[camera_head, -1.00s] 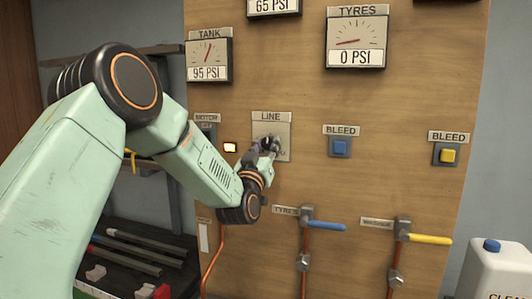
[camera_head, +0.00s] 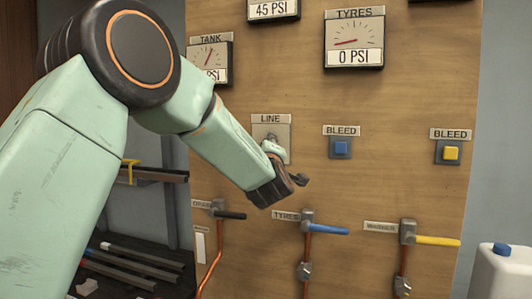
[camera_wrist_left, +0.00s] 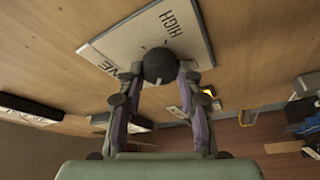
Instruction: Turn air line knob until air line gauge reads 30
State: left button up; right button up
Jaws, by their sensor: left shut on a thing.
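The air line knob is a dark round knob (camera_wrist_left: 159,64) on a pale plate (camera_wrist_left: 120,42) with the word HIGH in the left wrist view. The same plate, labelled LINE (camera_head: 284,123), is on the wooden panel in the head view, where my gripper mostly covers the knob. My left gripper (camera_head: 273,147) is shut on the knob, with one finger on each side of it in the wrist view (camera_wrist_left: 160,78). A gauge (camera_head: 273,9) at the top edge of the head view reads 45 PSI; its label and dial are cut off. My right gripper is out of view.
The TANK gauge (camera_head: 209,54) is partly hidden by my arm. The TYRES gauge (camera_head: 354,40) reads 0 PSI. Blue (camera_head: 341,148) and yellow (camera_head: 450,152) BLEED buttons are right of the plate. Valve levers (camera_head: 326,229) stick out below. A white jug (camera_head: 500,272) stands lower right.

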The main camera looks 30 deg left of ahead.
pick_arm(q)
jog(key=shift+n+g, duration=1)
jog(key=shift+n, duration=1.3)
jog(key=shift+h, duration=0.3)
jog(key=o, duration=1.2)
jog(key=shift+w+d, duration=0.1)
jog(key=shift+c, duration=0.2)
jog(key=v, duration=1.2)
